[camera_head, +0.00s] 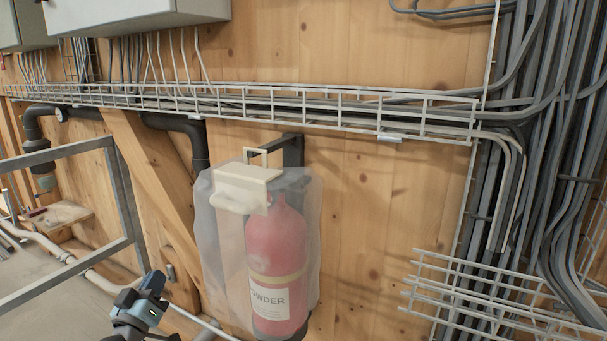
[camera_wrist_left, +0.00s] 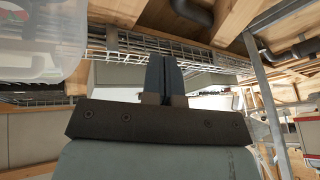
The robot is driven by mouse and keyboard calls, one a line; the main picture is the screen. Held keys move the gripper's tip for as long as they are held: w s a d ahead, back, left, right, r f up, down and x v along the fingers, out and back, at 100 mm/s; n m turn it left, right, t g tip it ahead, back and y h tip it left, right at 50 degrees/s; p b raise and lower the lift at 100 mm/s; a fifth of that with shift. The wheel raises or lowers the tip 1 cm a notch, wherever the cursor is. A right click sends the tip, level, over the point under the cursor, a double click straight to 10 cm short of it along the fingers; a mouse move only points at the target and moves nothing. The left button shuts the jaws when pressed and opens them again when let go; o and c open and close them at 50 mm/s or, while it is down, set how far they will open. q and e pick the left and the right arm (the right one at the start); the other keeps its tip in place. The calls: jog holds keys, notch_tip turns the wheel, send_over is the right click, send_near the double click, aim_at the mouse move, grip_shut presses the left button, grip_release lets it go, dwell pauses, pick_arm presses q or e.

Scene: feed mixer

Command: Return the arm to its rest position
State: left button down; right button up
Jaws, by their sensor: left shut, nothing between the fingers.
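My left gripper (camera_head: 153,284) shows at the bottom of the head view, left of the fire extinguisher. In the left wrist view its two dark fingers (camera_wrist_left: 164,78) stand together, shut with nothing between them. The gripper is apart from the wall and the things on it, as far as the head view shows. My right gripper is in neither view.
A red fire extinguisher (camera_head: 275,250) under a clear plastic cover (camera_head: 222,240) hangs on the wooden wall. A wire cable tray (camera_head: 300,108) runs above it. A grey metal frame (camera_head: 128,200) stands at left. Cables and wire baskets (camera_head: 490,290) fill the right.

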pick_arm(q)
jog(key=s+d+f+m+g+h, duration=0.1)
jog(key=s+d+f+m+g, duration=0.1)
jog(key=s+d+f, duration=0.5)
jog(key=s+d+f+m+g+h, duration=0.1)
jog(key=s+d+m+g+h, duration=0.3)
jog(key=s, duration=0.8)
jog(key=s+d+f+g+y, duration=0.1)
jog(key=s+d+f, duration=0.3)
jog(key=s+d, duration=0.45)
jog(key=s+a+r+g+y+p, duration=0.1)
jog(key=r+p, duration=0.5)
jog(key=p, duration=1)
jog(key=s+a+r+g+y+p, duration=0.2)
jog(key=a+r+p, duration=0.2)
jog(key=p, duration=1.2)
notch_tip(320, 180, up, 3)
jog(key=shift+s+a+r, duration=0.2)
jog(key=shift+s+a, duration=0.1)
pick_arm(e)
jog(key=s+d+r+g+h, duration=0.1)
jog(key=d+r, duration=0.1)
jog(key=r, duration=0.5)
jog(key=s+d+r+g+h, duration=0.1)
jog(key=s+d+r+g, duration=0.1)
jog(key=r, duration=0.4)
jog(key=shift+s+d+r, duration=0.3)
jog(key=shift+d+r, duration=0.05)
